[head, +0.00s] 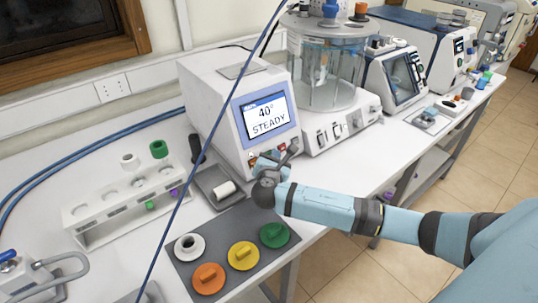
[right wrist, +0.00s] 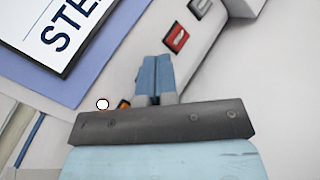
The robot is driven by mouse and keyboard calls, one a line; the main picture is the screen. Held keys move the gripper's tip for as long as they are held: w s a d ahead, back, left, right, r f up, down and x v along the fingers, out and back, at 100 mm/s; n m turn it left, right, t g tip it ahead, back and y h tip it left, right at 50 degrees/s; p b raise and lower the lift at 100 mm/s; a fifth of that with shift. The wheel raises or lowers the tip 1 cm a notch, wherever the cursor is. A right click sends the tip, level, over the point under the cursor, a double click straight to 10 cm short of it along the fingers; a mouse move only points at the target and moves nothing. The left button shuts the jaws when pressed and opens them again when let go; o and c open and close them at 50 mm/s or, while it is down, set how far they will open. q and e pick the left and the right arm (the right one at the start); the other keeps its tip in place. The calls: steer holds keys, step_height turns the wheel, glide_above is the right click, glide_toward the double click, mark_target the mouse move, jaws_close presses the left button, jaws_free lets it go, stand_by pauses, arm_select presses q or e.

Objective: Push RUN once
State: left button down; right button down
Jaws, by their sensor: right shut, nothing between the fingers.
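An orange part (right wrist: 124,104) shows beside the fingers. I cannot tell whether the fingertips touch the panel. My left gripper is out of view.
A grey tray with a white roll (head: 222,190) lies left of my right gripper. A dark mat (head: 221,255) with several coloured caps lies in front. A white rack (head: 95,237) is at left. A glass bath (head: 325,75) stands right of the tester. A blue cable crosses the head view.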

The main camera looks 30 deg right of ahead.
steer(key=shift+w+f, duration=0.15)
steer(key=shift+w, duration=0.2)
stand_by(0.7)
stand_by(0.4)
steer(key=shift+s+r+p, duration=0.3)
steer(key=shift+s+p, duration=0.2)
steer(key=shift+p, duration=0.2)
steer(key=shift+s, duration=0.3)
steer(key=shift+s+r+p, duration=0.3)
steer(key=shift+s+p, duration=0.05)
steer(key=shift+p, duration=0.4)
steer(key=shift+s+d+r+p, duration=0.1)
steer(key=shift+s+r+p, duration=0.1)
steer(key=shift+s+p, duration=0.4)
steer(key=shift+s+r+p, duration=0.2)
steer(key=shift+s+p, duration=0.3)
steer(key=shift+s, duration=0.15)
steer(key=shift+s+d+r+p, duration=0.1)
steer(key=shift+s+r+p, duration=0.1)
steer(key=shift+s+p, duration=0.4)
